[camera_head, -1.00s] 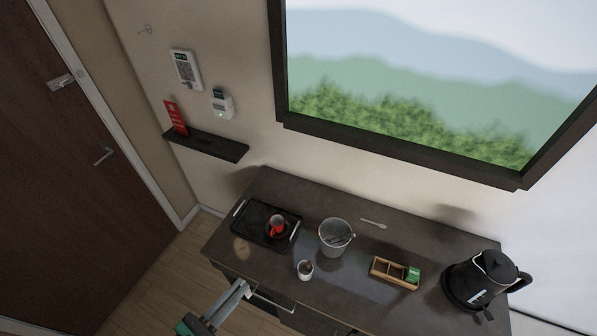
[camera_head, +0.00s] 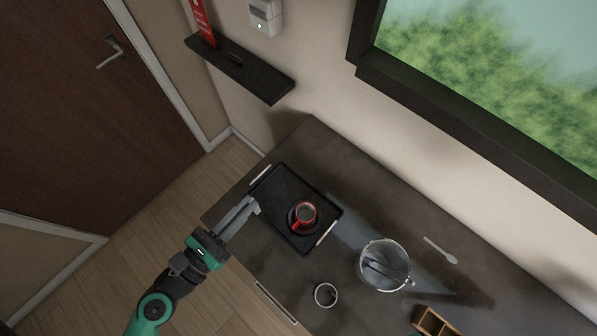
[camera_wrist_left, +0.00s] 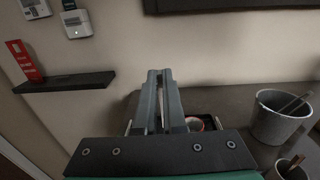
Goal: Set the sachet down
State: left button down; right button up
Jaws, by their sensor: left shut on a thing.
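My left gripper (camera_head: 252,204) is shut, its fingertips at the front left edge of the black tray (camera_head: 268,186). It also shows in the left wrist view (camera_wrist_left: 160,76), with the fingers close together. The sachet itself cannot be made out; the fingers hide what is between them. A red cup (camera_head: 305,213) stands on a dark saucer on the right part of the tray; the tray's left part is bare. Whether the fingertips touch the tray I cannot tell.
A metal ice bucket (camera_head: 384,266) with tongs stands right of the tray. A white cup (camera_head: 325,295) is near the front edge. A white spoon (camera_head: 440,250) and a wooden box (camera_head: 434,322) lie further right. A dark wall shelf (camera_head: 240,69) hangs behind left.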

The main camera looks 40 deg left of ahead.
pick_arm(q)
notch_tip(320, 180, down, 6)
jog(key=s+d+b, duration=0.2)
jog(key=shift+m+h, duration=0.3)
jog(key=shift+h, duration=0.2)
jog(key=w+a+f+b, duration=0.2)
jog(key=w+f, duration=0.2)
jog(key=w+a+f+b, duration=0.2)
jog(key=w+f, duration=0.2)
jog(key=w+a+f+b, duration=0.2)
jog(key=w+a+f, duration=0.1)
jog(key=w+f, duration=0.1)
jog(key=shift+w+f, duration=0.15)
jog(key=shift+w, duration=0.3)
jog(key=shift+s+f, duration=0.1)
jog(key=shift+f, duration=0.05)
jog(key=shift+f+b, duration=0.1)
jog(key=shift+b, duration=0.25)
jog(key=c, duration=1)
grip_release()
pick_arm(e)
notch_tip(320, 180, down, 10)
jog(key=shift+f, duration=0.25)
